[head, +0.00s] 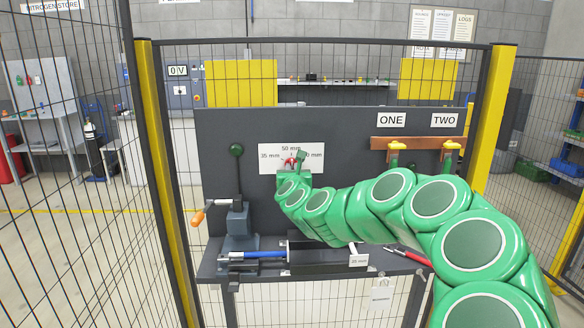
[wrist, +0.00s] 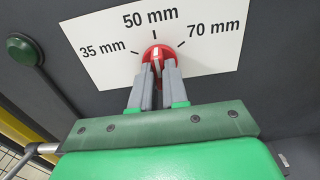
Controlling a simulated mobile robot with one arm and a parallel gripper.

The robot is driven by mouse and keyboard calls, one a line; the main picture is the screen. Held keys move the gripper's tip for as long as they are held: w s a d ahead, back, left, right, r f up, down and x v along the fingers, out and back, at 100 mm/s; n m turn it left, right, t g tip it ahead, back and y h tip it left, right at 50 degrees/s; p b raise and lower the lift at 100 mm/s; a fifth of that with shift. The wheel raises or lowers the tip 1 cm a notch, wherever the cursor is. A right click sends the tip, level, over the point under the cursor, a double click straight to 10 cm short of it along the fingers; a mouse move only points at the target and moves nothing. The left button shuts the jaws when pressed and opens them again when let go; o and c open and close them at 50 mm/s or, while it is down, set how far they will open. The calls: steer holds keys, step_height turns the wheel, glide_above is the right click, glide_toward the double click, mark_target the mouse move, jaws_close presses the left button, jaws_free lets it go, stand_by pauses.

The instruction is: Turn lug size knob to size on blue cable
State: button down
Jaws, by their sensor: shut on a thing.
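The lug size knob (wrist: 151,52) is red with a white mark, on a white plate (wrist: 215,38) reading 35 mm, 50 mm and 70 mm. In the wrist view the mark points up, about at 50 mm. My gripper (wrist: 157,68) is shut on the knob, its grey fingers on either side. In the head view the knob (head: 290,161) is partly hidden by my gripper (head: 293,168). The blue cable (head: 258,254) lies on the bench at lower left. A white tag (head: 358,260) near the tray there seems to read 35 mm; the print is small.
A crimping press with an orange handle (head: 198,217) stands left of the plate. A dark green button (head: 236,150) is on the panel. Yellow fence posts (head: 165,180) flank the bench.

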steer(key=shift+m, duration=2.3)
steer(key=shift+d, duration=0.1)
steer(key=m, duration=0.4)
steer(key=shift+m, duration=0.3)
steer(key=c, duration=1)
jaws_free()
